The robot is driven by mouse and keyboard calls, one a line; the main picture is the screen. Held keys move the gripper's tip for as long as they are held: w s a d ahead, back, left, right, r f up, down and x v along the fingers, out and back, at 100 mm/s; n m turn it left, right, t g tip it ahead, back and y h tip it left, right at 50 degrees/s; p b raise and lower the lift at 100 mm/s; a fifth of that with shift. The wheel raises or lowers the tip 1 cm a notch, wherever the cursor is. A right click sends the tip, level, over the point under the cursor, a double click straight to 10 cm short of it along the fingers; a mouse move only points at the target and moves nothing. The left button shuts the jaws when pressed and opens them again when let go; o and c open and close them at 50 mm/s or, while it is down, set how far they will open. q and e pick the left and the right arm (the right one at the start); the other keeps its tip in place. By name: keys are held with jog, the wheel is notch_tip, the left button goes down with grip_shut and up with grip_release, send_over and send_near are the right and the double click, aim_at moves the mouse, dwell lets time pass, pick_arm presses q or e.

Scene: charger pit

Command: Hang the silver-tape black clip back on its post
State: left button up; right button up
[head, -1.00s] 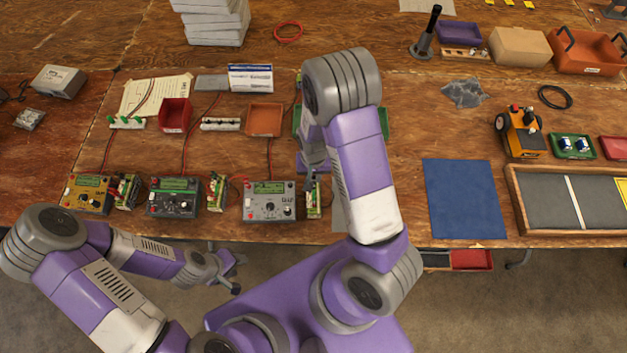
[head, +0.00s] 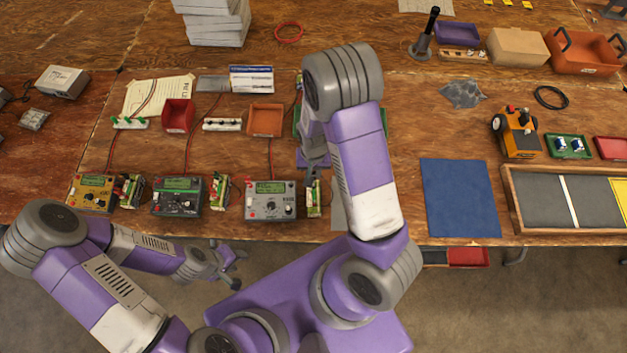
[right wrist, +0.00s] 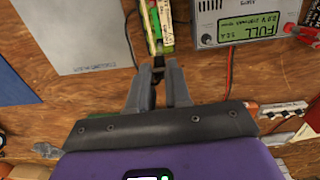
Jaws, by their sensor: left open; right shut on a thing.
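My right gripper (head: 312,178) reaches down beside the grey charger (head: 269,201), at the battery board (head: 314,197) on its right. In the right wrist view the right gripper (right wrist: 158,72) is shut on a small dark piece (right wrist: 158,65), apparently a black clip. It is at the near end of the green-and-yellow battery board (right wrist: 160,22); I cannot tell whether they touch. Silver tape cannot be made out, and the post cannot be identified. The grey charger (right wrist: 245,22) reads FULL there. My left gripper (head: 230,265) is open and empty, off the table's front edge.
A yellow charger (head: 90,194) and a dark charger (head: 177,196) stand to the left with their boards. Behind are a strip with green pieces (head: 129,123), a white strip (head: 221,125), a red bin (head: 178,113) and an orange bin (head: 265,120). The blue mat (head: 460,198) is bare.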

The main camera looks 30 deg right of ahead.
aim_at(314, 173)
notch_tip(314, 173, up, 5)
jog(key=p, duration=0.4)
jog(key=w+a, duration=0.4)
jog(key=a, duration=0.2)
jog(key=shift+a+f, duration=0.2)
jog(key=shift+f, duration=0.15)
jog(key=shift+f, duration=0.2)
jog(key=shift+f+b, duration=2.95)
jog(key=shift+f, duration=0.45)
jog(key=shift+f, duration=0.15)
jog(key=o, duration=0.9)
